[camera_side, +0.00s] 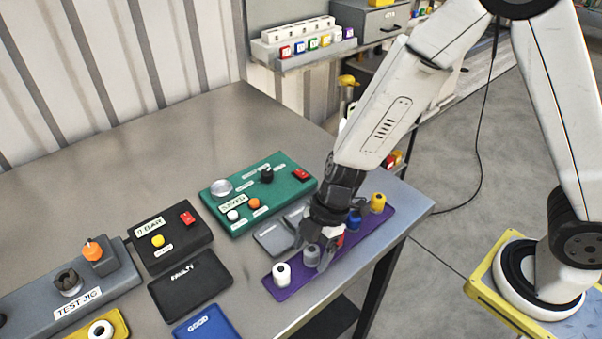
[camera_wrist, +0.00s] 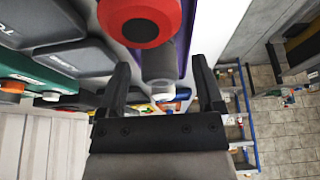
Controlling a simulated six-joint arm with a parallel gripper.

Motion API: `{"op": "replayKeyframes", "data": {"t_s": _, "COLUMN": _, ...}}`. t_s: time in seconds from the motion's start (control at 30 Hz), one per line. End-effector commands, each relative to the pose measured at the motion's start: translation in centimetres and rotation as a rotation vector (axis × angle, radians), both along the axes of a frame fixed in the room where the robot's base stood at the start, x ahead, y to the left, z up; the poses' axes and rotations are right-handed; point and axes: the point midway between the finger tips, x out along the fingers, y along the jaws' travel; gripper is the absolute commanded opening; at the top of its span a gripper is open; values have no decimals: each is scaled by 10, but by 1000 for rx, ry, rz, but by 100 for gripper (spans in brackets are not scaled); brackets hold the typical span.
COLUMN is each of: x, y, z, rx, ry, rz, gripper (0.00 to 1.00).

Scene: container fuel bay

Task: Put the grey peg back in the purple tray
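The purple tray (camera_side: 300,284) lies along the table's front right edge, and a strip of it shows in the wrist view (camera_wrist: 186,45). The grey peg (camera_side: 311,255) appears upright in the tray's row, between the white peg (camera_side: 282,273) and a red one (camera_wrist: 140,22); its seating is hard to make out. My gripper (camera_side: 322,256) is down at the grey peg. In the wrist view, its two fingers (camera_wrist: 161,88) are spread, one on each side of the grey peg (camera_wrist: 158,62), with gaps visible.
A blue peg (camera_side: 354,220) and a yellow peg (camera_side: 377,203) stand at the tray's far end. Left of the tray lie a grey lidded box (camera_side: 272,239), a green panel (camera_side: 240,208), a black FAULTY tray (camera_side: 188,285) and a blue GOOD tray (camera_side: 208,325).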

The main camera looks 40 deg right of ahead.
Motion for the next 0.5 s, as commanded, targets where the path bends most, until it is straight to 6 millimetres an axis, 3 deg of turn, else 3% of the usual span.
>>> {"op": "replayKeyframes", "data": {"t_s": 0.27, "x": 0, "y": -1, "z": 4, "rx": 1, "ry": -1, "rz": 1, "gripper": 86}}
{"op": "replayKeyframes", "data": {"t_s": 0.5, "x": 1, "y": -7, "z": 19, "rx": 2, "ry": -2, "rz": 0, "gripper": 86}}
